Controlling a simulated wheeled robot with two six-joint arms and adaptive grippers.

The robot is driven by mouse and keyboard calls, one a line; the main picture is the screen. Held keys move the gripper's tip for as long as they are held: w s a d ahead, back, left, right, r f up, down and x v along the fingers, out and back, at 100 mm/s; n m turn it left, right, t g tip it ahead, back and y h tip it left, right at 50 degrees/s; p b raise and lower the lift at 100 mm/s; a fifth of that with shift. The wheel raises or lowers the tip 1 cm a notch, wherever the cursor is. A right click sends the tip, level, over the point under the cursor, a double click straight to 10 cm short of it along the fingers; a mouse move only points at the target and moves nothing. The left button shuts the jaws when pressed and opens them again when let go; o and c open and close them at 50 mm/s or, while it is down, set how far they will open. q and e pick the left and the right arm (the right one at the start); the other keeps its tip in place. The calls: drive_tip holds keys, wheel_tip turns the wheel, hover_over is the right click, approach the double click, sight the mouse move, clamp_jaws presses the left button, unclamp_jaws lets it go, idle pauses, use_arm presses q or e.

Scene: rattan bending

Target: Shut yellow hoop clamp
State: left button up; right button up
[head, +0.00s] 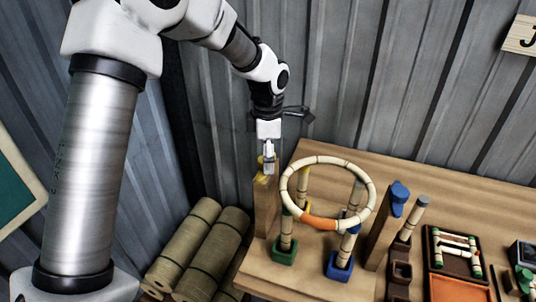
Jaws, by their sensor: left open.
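The yellow hoop clamp (261,160) sits on top of a wooden post (264,205) at the left end of the bench. It is small and mostly hidden by my gripper, so I cannot tell how its lever stands. My left gripper (268,168) comes down from above, right at the clamp; contact is unclear. It is open, with nothing seen in it. A rattan hoop (325,159) with an orange section lies level on upright bamboo legs, just right of the post. My right gripper is out of view.
Legs stand in a green foot (284,250) and a blue foot (340,267). A second wooden post carries a blue clamp (400,196). A dark tray (455,250) of bamboo pieces lies at right. Rolled mats (205,250) lean below the bench; a metal wall stands behind.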

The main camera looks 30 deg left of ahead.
use_arm(q)
drive_tip(key=shift+s+d+r, duration=0.1)
drive_tip(key=c, duration=1.1)
drive_tip(key=shift+c, duration=0.2)
drive_tip(key=shift+m, duration=0.3)
drive_tip(key=shift+r+m+p, duration=0.2)
drive_tip(key=shift+m+p, duration=0.75)
drive_tip(key=shift+m, duration=0.25)
drive_tip(key=m+p, duration=0.2)
drive_tip(key=m, duration=0.3)
drive_tip(key=shift+p, duration=0.3)
drive_tip(key=m+p, duration=0.2)
drive_tip(key=m, duration=0.3)
drive_tip(key=shift+s+m, duration=0.1)
drive_tip(key=shift+m, duration=0.3)
drive_tip(key=shift+f+m+p, duration=0.1)
drive_tip(key=shift+m+p, duration=0.65)
drive_tip(key=shift+m, duration=1.35)
